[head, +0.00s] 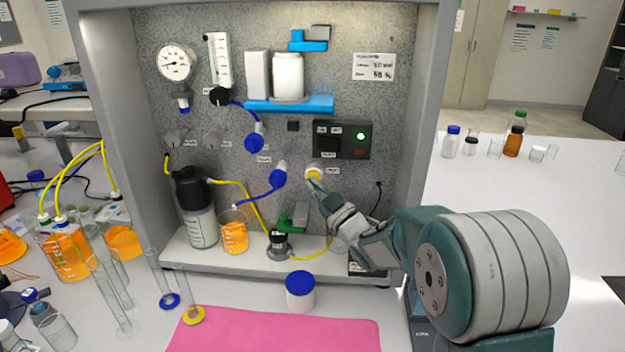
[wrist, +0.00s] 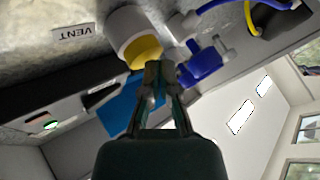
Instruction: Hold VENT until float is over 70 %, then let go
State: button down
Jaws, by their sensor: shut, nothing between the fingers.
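The VENT button is a yellow cap in a white collar (head: 313,172) on the speckled panel. It also shows in the wrist view (wrist: 143,52), beside a printed VENT label (wrist: 74,32). My gripper (head: 317,184) is shut and empty, its fingertips at the yellow cap. In the wrist view the closed fingertips (wrist: 157,69) overlap the cap's lower right edge. I cannot tell whether the cap is pressed in. The upright flow tube (head: 219,62) with a scale is at the panel's upper left; its float is too small to read.
A control box (head: 342,140) with a lit green lamp is just above the button. A blue-handled valve (head: 278,178) is close on its left. Bottles and an orange beaker (head: 234,236) stand on the shelf below. A pink mat (head: 270,333) lies in front.

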jog(key=shift+w+d+r, duration=0.1)
jog(key=shift+w+r, duration=0.1)
jog(key=shift+r, duration=0.05)
dwell(0.3)
jog(key=shift+w+d+f, duration=0.1)
jog(key=shift+w, duration=0.15)
dwell(1.1)
jog(key=shift+a, duration=0.2)
dwell(1.3)
jog(key=shift+s, duration=0.1)
jog(key=shift+s+a+f, duration=0.45)
jog(key=shift+s+a, duration=0.05)
jog(key=shift+s, duration=0.05)
